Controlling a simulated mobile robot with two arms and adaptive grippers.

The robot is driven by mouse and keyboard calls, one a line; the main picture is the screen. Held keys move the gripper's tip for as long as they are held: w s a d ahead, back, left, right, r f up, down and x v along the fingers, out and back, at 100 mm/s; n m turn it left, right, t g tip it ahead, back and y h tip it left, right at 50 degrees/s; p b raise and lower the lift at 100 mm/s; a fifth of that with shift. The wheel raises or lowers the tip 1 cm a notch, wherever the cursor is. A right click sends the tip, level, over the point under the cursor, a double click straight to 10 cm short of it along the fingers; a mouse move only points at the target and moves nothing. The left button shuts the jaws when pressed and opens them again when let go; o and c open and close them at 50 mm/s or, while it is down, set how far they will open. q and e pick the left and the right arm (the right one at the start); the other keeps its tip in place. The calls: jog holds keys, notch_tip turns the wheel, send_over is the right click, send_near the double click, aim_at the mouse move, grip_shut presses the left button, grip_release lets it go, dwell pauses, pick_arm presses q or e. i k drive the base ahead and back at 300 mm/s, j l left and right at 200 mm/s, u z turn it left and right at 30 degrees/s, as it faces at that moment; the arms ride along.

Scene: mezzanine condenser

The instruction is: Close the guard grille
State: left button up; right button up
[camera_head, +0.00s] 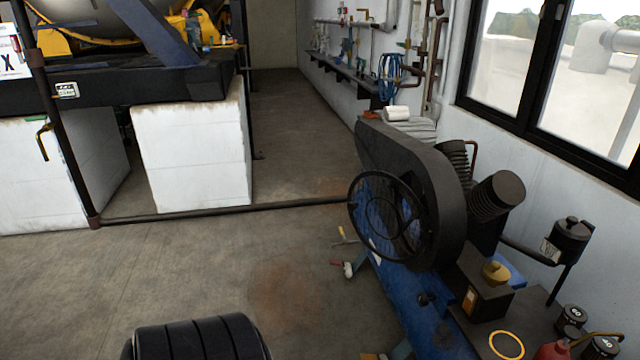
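A black round spoked ring (352,207), which looks like the guard grille, is on the near left side of a compressor in the head view. It stands beside a dark, rounded belt-guard housing (400,150). Blue parts show through its openings. Its left rim stands out past the housing, so it looks set at an angle to it. I cannot tell exactly how wide the gap is, and its hinge is hidden. Neither of my grippers is in view.
The blue compressor tank (395,302) lies under the housing at right. A black ribbed object (200,340) is at the bottom. A dark pipe (230,210) crosses low to the compressor. Small tools (345,240) lie on the floor. The floor left of the compressor is mostly clear.

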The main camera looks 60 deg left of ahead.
aim_at(425, 245)
jog(key=u, duration=1.6)
